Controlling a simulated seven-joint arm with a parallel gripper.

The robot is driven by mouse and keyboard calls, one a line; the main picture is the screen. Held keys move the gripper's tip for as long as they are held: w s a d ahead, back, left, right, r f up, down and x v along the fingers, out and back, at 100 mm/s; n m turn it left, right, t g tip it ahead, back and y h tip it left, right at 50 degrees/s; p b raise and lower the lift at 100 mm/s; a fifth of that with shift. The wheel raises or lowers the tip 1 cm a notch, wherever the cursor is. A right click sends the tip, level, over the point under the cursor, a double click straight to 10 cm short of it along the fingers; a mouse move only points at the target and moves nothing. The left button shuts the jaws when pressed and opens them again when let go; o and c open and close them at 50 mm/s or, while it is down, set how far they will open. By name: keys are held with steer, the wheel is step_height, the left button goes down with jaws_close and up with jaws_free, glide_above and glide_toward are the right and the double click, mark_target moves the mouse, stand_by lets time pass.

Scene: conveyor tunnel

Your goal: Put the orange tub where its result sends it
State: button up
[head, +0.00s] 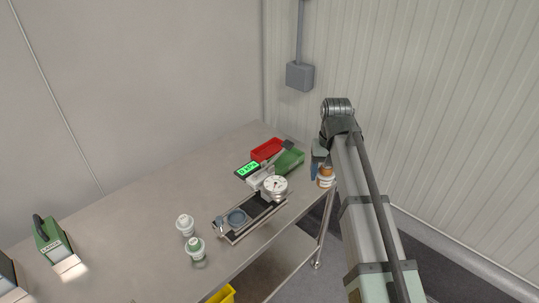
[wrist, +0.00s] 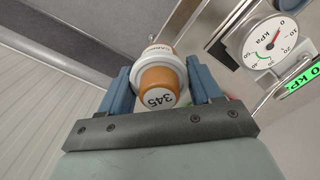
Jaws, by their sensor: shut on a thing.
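The orange tub (wrist: 158,78) has a white collar and a white end label reading 345. It is between the two blue fingers of my gripper (wrist: 157,66), which is shut on it. In the head view the tub (head: 326,180) hangs at the table's right edge, below my gripper (head: 320,162). A red bin (head: 267,149) and a green bin (head: 290,161) stand at the table's far right corner. A lit green display (head: 247,169) shows a kPa reading, partly cut off in the wrist view. A round white kPa dial (head: 275,187) stands beside it.
A green box (head: 50,240) stands far left. The table's (head: 130,210) back middle is clear.

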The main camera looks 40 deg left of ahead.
steer(key=w+d+f+m, duration=0.2)
steer(key=w+d, duration=0.5)
steer(key=d, duration=0.5)
steer(key=shift+w+d+f, duration=0.2)
steer(key=w+d+f+m, duration=0.1)
steer(key=w+d, duration=0.1)
steer(key=d, duration=0.4)
steer(key=w+d+f+m, duration=0.1)
steer(key=w+d, duration=0.1)
steer(key=d, duration=0.4)
steer(key=shift+w+d, duration=0.25)
steer(key=shift+d, duration=0.05)
steer(key=d+f+m, duration=0.2)
steer(key=d, duration=1.1)
steer(key=d+f+m, duration=0.2)
steer(key=d+m, duration=0.1)
steer(key=d, duration=1.1)
steer(key=w+a+r+n, duration=0.1)
steer(key=w+a+n, duration=0.3)
steer(key=a, duration=1)
steer(key=w+a+n, duration=0.1)
steer(key=w+a, duration=0.5)
steer(key=a, duration=0.8)
steer(key=w+a+r+n, duration=0.1)
steer(key=w+a+n, duration=0.3)
steer(key=a, duration=1)
steer(key=n, duration=0.6)
glide_above(269, 153)
steer(key=shift+d+f, duration=0.15)
steer(key=shift+f, duration=4.55)
